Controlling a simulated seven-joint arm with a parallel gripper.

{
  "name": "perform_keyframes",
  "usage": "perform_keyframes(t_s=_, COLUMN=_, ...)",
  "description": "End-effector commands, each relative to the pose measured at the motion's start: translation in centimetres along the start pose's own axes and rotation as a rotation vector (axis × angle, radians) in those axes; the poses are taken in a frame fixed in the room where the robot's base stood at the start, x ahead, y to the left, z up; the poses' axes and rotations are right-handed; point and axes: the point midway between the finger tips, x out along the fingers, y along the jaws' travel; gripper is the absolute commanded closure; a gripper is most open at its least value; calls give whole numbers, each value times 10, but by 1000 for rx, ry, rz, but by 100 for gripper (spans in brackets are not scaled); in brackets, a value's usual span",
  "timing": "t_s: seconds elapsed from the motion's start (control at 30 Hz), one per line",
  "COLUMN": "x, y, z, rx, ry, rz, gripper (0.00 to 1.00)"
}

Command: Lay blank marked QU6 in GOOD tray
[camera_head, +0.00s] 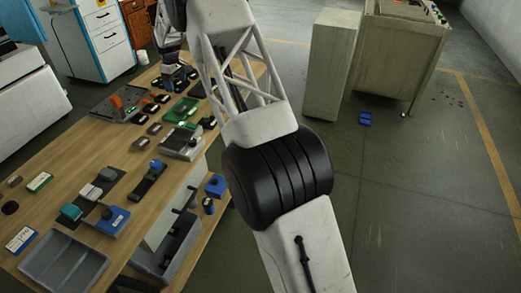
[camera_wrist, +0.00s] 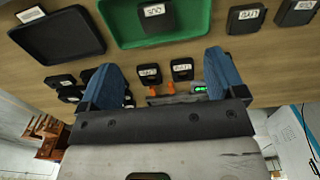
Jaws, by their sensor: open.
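My gripper (camera_wrist: 168,75) is open, its two blue fingers wide apart with nothing held between them. It also shows at the far part of the bench in the head view (camera_head: 178,78). A green tray (camera_wrist: 200,30) lies beyond the fingertips, with a dark blank (camera_wrist: 156,20) inside bearing an upside-down white label that may read QU6. The green tray also shows in the head view (camera_head: 180,109). Dark labelled blanks (camera_wrist: 149,76) and (camera_wrist: 182,70) lie on the bench in the picture area between the fingers. Their labels are too small to read surely.
A black tray (camera_wrist: 57,37) with a white card lies left of the green one. More dark blanks (camera_wrist: 245,18) lie to its right, and several at left. A grey device with a green display (camera_wrist: 200,90) and orange parts is partly hidden by my gripper.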

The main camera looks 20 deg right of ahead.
Motion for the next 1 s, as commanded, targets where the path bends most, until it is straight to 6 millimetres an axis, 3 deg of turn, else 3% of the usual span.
perform_keyframes(t_s=0.5, x=-105, y=-53, z=80, rx=121, ry=29, rz=24, gripper=11)
perform_keyframes(t_s=1.0, x=-184, y=-118, z=172, rx=243, ry=58, rz=43, gripper=11)
